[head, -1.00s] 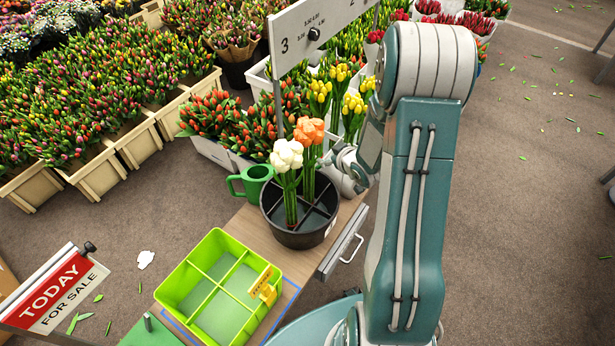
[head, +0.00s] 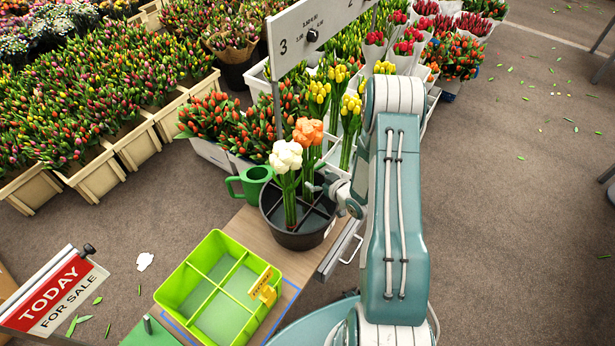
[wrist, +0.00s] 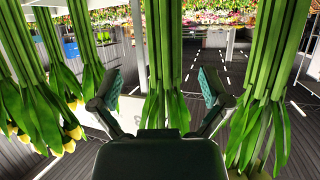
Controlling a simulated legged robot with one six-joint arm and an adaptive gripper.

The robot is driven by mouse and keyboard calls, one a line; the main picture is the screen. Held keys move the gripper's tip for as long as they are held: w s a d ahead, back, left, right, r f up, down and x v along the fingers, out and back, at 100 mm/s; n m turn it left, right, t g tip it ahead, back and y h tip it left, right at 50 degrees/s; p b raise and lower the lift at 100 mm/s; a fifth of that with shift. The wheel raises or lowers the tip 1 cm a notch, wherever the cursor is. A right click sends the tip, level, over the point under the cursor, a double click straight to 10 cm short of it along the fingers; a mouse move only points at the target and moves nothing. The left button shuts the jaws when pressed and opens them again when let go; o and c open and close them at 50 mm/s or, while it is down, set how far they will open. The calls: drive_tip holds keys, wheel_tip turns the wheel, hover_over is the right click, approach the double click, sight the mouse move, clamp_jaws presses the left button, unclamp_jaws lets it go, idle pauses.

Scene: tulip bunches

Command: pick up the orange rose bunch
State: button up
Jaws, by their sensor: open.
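The orange rose bunch (head: 308,131) stands upright in a black divided bucket (head: 292,241), behind and right of the white rose bunch (head: 286,157). My gripper (head: 318,187) is at the bucket's right side, beside the orange bunch's stems and below its blooms. In the wrist view, which looks upside down, my gripper (wrist: 158,88) is open, one finger on each side of a bundle of green stems (wrist: 164,45). These appear to be the orange bunch's stems; their blooms are out of that view. Another stem bundle is close on the right.
A lime-green divided crate (head: 212,312) stands in front of the bucket, and a green watering can (head: 250,182) at its left. Yellow tulips (head: 340,90) stand close behind. A metal signpost (head: 278,110) rises behind the bunches. A drawer handle (head: 350,249) juts out at the right.

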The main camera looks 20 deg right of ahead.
sight(312, 175)
drive_tip(key=x, duration=0.5)
drive_tip(key=shift+w+a+r, duration=0.1)
drive_tip(key=shift+a+r, duration=0.05)
drive_tip(key=shift+a, duration=0.15)
clamp_jaws()
